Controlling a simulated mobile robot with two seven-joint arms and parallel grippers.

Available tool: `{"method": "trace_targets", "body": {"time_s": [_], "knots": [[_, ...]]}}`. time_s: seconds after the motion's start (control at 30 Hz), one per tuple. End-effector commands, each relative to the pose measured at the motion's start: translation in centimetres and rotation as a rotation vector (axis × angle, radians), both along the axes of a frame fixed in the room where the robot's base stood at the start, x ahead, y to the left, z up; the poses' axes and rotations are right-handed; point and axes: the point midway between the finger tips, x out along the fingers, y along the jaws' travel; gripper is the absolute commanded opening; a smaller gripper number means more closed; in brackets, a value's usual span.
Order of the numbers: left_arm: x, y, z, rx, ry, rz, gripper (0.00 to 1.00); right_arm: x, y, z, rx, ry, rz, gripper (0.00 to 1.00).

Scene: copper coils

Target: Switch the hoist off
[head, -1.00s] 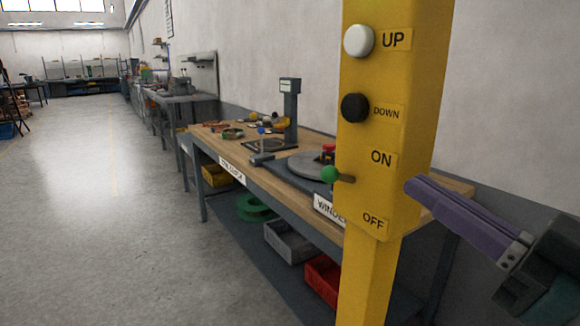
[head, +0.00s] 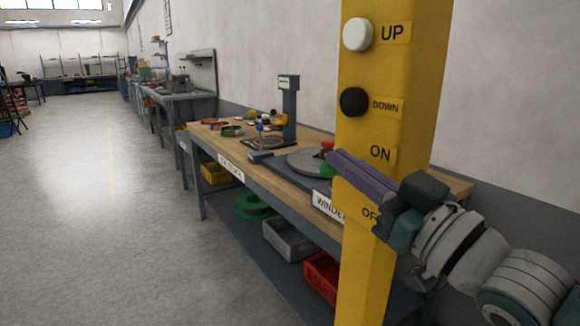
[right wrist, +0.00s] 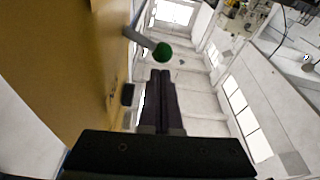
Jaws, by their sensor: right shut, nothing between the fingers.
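The yellow hoist control post (head: 385,110) stands in the head view, with a white UP button (head: 358,34), a black DOWN button (head: 354,102) and ON and OFF labels. The lever's green knob (head: 327,171) shows beside the ON label, partly hidden by my right gripper (head: 333,160). That gripper is shut and empty, its fingers crossing the post between ON and OFF and partly covering OFF. In the right wrist view the green knob (right wrist: 162,52) sits on its grey stem just beyond the shut fingertips (right wrist: 161,73). I cannot tell whether they touch. My left gripper is out of view.
A wooden-topped workbench (head: 300,138) with a winder stands behind the post. A red bin (head: 322,277) and a grey bin (head: 290,240) are on its lower shelf. The floor (head: 100,230) to the left is open.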

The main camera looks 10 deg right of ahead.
Motion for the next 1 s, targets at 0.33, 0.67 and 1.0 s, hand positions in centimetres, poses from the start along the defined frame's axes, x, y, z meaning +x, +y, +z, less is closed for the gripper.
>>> {"method": "trace_targets", "body": {"time_s": [0.33, 0.67, 1.0], "knots": [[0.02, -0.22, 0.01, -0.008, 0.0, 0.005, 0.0, 0.02, 0.01, -0.04, -0.001, 0.0, 0.0, 0.0], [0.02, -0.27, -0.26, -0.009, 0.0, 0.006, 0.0, -0.05, 0.19, -0.33, -0.053, -0.019, 0.0, 0.0], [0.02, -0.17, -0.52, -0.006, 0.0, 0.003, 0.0, -0.11, 0.35, -0.61, -0.103, -0.037, 0.0, 0.0]]}}
